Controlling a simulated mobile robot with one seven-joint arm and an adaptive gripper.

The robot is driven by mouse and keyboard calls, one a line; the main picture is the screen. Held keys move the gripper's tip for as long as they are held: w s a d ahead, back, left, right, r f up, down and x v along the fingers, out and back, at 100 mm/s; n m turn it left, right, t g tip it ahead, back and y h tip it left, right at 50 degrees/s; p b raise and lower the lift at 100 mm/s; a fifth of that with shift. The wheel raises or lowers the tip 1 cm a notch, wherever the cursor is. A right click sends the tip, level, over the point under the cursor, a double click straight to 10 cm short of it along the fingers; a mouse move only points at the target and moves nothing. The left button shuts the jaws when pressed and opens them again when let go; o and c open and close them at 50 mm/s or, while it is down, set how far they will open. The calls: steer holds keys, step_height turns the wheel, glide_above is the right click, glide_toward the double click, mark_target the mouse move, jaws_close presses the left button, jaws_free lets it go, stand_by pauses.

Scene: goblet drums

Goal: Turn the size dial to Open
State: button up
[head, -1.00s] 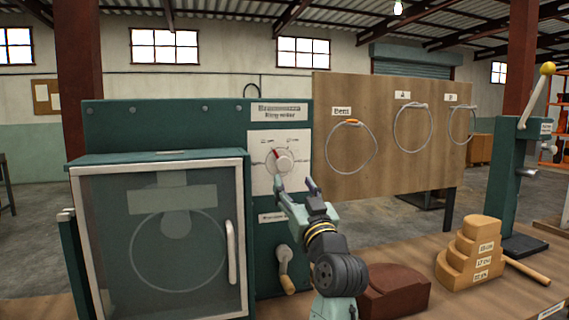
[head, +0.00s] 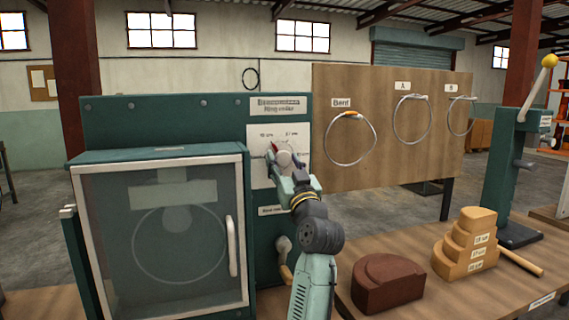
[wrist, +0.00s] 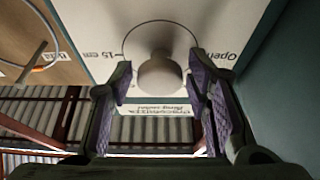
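The size dial (head: 284,158) is a pale round knob on a white panel (head: 262,175) of the green machine. Its red pointer mark shows at the knob's upper left in the head view. My gripper (head: 284,168) is at the dial and covers part of it and some of the panel's lettering. In the wrist view the knob (wrist: 160,76) lies between the two open fingers (wrist: 160,85), with a visible gap on each side. The word Open (wrist: 226,55) is printed to the right of the knob there, and a 15 cm label to the left.
A glass-fronted door with a handle (head: 232,246) is left of the dial. A crank (head: 285,262) is below it. A wooden board (head: 390,180) with hanging rings is to the right. A brown block (head: 388,284) and stepped wooden block (head: 466,250) stand on the bench.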

steer(key=c, duration=0.8)
steer(key=shift+c, duration=0.2)
steer(key=shift+d+f+n+b, duration=0.15)
steer(key=shift+n+b, duration=0.15)
steer(key=shift+b, duration=0.25)
steer(key=n+g+y+b, duration=0.1)
steer(key=n+y+b, duration=0.1)
steer(key=n+b, duration=0.1)
steer(key=shift+f+n+b, duration=0.15)
steer(key=shift+n+b, duration=0.25)
steer(key=shift+b, duration=0.1)
steer(key=n+b, duration=0.1)
steer(key=n, duration=0.1)
steer(key=n+g+y+b, duration=0.1)
steer(key=n, duration=0.1)
steer(key=n+g+y+b, duration=0.1)
steer(key=n, duration=0.1)
steer(key=shift+w+d+r, duration=0.1)
steer(key=shift+d+r, duration=0.05)
steer(key=shift+r, duration=0.15)
steer(key=shift+r+n+g+y, duration=0.1)
steer(key=shift+n+g+y, duration=0.4)
steer(key=shift+n, duration=0.95)
steer(key=shift+r+n+g+y, duration=0.15)
steer(key=shift+n+g, duration=0.55)
steer(key=shift+n, duration=0.75)
steer(key=o, duration=1.2)
